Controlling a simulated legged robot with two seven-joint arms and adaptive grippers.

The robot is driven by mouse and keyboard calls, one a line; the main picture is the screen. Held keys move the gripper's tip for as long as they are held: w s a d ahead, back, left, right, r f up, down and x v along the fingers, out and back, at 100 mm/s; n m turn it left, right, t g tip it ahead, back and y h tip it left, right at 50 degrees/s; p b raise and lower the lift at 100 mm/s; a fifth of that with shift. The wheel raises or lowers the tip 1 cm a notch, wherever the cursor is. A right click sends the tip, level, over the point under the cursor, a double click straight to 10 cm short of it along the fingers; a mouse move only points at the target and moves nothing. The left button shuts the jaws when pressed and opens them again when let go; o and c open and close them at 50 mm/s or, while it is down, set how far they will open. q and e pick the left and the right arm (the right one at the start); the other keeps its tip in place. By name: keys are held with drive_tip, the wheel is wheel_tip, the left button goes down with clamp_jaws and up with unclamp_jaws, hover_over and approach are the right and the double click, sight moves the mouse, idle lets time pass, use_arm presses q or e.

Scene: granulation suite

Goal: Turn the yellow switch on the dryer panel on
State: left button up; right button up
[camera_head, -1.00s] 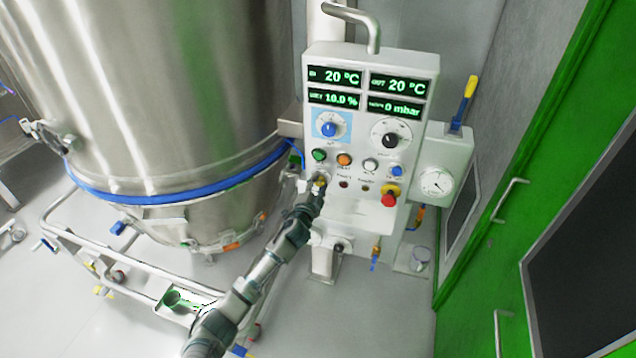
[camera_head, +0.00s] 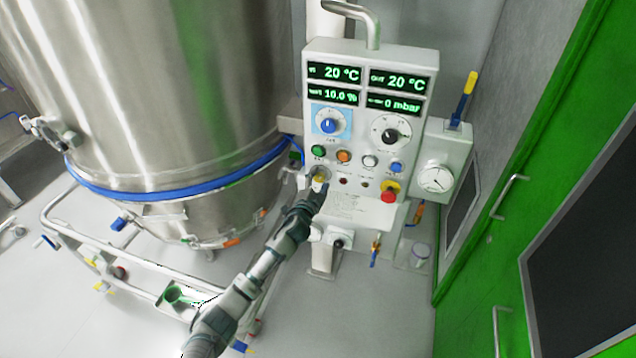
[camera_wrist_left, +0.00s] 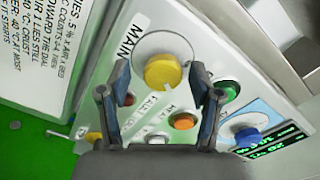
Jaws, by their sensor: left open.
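The dryer panel (camera_head: 360,120) is a white upright box with green displays, knobs and buttons. The yellow switch (camera_head: 319,176) is at its lower left, partly covered by my gripper. In the left wrist view the yellow switch (camera_wrist_left: 163,72) sits on a round silver plate marked MAIN. My left gripper (camera_head: 319,188) is in front of the switch. In the left wrist view its fingers (camera_wrist_left: 163,82) are open, one on each side of the yellow knob in the picture; I cannot tell whether they touch it. My right gripper is not in view.
A large steel vessel (camera_head: 170,90) stands left of the panel. A red emergency knob (camera_head: 389,197), a blue knob (camera_head: 328,126) and several buttons share the panel. A gauge box (camera_head: 437,178) is at its right. Green doors (camera_head: 470,240) stand further right.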

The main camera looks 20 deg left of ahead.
use_arm(q)
drive_tip(key=s, duration=1.2)
drive_tip(key=shift+a, duration=0.25)
drive_tip(key=shift+w+f, duration=0.1)
drive_tip(key=shift+f, duration=0.05)
